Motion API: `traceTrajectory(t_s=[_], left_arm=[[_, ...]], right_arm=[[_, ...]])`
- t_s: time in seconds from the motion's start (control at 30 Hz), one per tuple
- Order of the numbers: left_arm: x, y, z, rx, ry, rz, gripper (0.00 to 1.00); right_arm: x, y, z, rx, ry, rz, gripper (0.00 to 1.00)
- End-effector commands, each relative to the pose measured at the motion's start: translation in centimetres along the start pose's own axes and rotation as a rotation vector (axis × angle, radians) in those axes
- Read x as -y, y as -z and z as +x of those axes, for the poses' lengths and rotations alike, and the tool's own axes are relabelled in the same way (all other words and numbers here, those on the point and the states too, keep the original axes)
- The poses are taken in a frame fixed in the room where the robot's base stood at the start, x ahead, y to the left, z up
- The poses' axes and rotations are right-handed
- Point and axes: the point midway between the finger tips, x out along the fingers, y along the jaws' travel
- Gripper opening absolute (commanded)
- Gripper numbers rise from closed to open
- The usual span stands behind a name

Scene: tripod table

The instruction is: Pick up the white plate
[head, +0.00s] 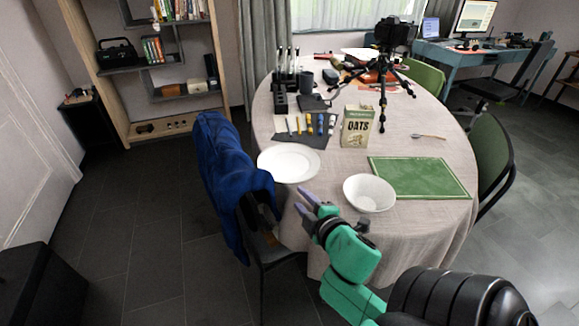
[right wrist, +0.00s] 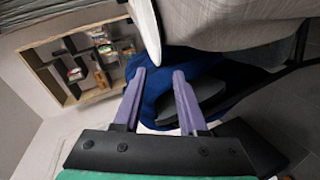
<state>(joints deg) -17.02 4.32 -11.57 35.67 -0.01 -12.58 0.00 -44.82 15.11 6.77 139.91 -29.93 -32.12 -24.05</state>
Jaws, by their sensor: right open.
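The white plate (head: 289,163) lies flat on the near left edge of the cloth-covered round table (head: 436,150). My right gripper (head: 304,202) is open and empty, just in front of the table's near edge, below and slightly right of the plate in the head view. It is apart from the plate. In the right wrist view, the two purple fingers of my right gripper (right wrist: 159,75) are spread, with a blue jacket (right wrist: 210,72) behind them. A pale edge above the fingers there may be the plate or the cloth; I cannot tell. My left gripper is out of view.
A white bowl (head: 369,193) stands right of the plate, near a green mat (head: 418,178). An oats box (head: 356,127) and a dark mat with markers (head: 298,132) lie behind. The blue jacket hangs over a chair (head: 228,165) at the table's left edge.

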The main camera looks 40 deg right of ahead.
Motion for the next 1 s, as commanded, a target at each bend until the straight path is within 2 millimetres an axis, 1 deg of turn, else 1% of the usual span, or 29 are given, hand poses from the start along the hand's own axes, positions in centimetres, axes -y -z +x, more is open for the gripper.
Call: traceTrajectory(t_s=[0.2, 0.3, 0.47, 0.63, 0.73, 0.9, 0.93, 0.97, 1.0], left_arm=[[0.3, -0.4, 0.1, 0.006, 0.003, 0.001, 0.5], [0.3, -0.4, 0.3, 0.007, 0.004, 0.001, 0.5], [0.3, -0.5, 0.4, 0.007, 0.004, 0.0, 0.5], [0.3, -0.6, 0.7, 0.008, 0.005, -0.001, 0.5], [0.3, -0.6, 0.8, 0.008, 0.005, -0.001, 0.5], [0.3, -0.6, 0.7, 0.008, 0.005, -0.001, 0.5], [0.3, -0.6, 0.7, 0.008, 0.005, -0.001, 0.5], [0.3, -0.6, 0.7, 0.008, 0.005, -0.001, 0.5], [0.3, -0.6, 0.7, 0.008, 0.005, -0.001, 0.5]], right_arm=[[-0.1, 0.1, 5.5, -0.001, -0.004, 0.001, 0.41], [0.0, 0.1, 7.6, -0.001, -0.002, 0.003, 0.41], [-0.1, 0.1, 9.6, 0.001, -0.001, 0.005, 0.41], [0.0, 0.3, 12.9, 0.0, -0.001, 0.006, 0.41], [0.0, 0.3, 13.8, 0.0, 0.001, 0.006, 0.41], [0.0, 0.3, 13.9, 0.0, 0.002, 0.007, 0.41], [0.0, 0.3, 13.9, 0.0, 0.002, 0.007, 0.38], [0.0, 0.3, 13.9, 0.0, 0.002, 0.007, 0.26], [0.0, 0.3, 13.9, 0.0, 0.002, 0.007, 0.11]])
